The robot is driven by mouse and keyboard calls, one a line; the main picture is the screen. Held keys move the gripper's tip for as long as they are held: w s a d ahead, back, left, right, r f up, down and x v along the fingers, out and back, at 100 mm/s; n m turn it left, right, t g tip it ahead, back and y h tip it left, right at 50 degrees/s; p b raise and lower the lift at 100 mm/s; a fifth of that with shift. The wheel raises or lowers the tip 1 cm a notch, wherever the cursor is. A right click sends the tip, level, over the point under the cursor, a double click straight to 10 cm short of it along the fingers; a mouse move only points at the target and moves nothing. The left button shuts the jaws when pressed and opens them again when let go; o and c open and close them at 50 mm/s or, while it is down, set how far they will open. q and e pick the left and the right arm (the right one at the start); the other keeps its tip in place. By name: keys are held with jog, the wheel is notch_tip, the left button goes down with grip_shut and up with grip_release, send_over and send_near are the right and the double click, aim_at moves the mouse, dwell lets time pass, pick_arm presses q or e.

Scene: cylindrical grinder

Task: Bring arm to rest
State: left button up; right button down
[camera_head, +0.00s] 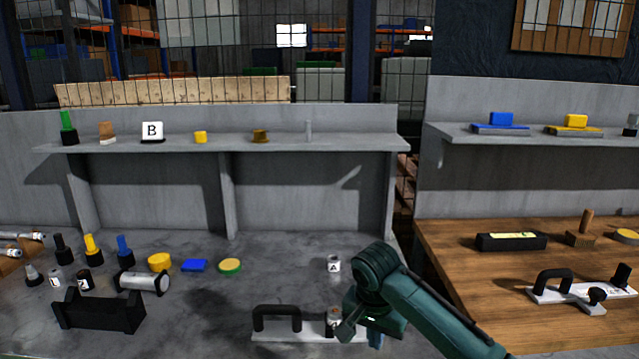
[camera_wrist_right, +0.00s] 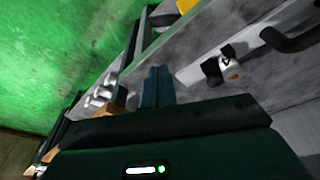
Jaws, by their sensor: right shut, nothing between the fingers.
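My right arm (camera_head: 430,310) comes in from the lower right of the head view, over the front right of the grey bench. My right gripper (camera_head: 376,340) points down beside the right end of a pale plate with a black handle (camera_head: 277,316). Its fingers are together and empty; they also show in the right wrist view (camera_wrist_right: 156,88). I cannot tell how high the gripper is above the bench. The arm hides part of the plate's right end. My left gripper is not in view.
A small jar marked A (camera_head: 333,264) stands behind the gripper. A black cradle (camera_head: 99,312), a metal cylinder (camera_head: 141,282) and several coloured pieces fill the bench's left side. A wooden table (camera_head: 470,280) with tools is at right. The bench's middle is mostly clear.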

jog(key=s+a+f+n+t+y, duration=0.25)
jog(key=s+f, duration=0.25)
jog(key=f, duration=0.3)
jog(key=s+a+f+n+t+y, duration=0.1)
jog(key=s+a+f+n+y, duration=0.15)
jog(key=s+f, duration=0.45)
jog(key=s+d+n+t, duration=0.4)
jog(key=s+d, duration=0.5)
jog(key=s, duration=0.4)
jog(key=shift+s+f+t, duration=0.3)
jog(key=shift+f+t, duration=0.05)
jog(key=shift+t, duration=0.2)
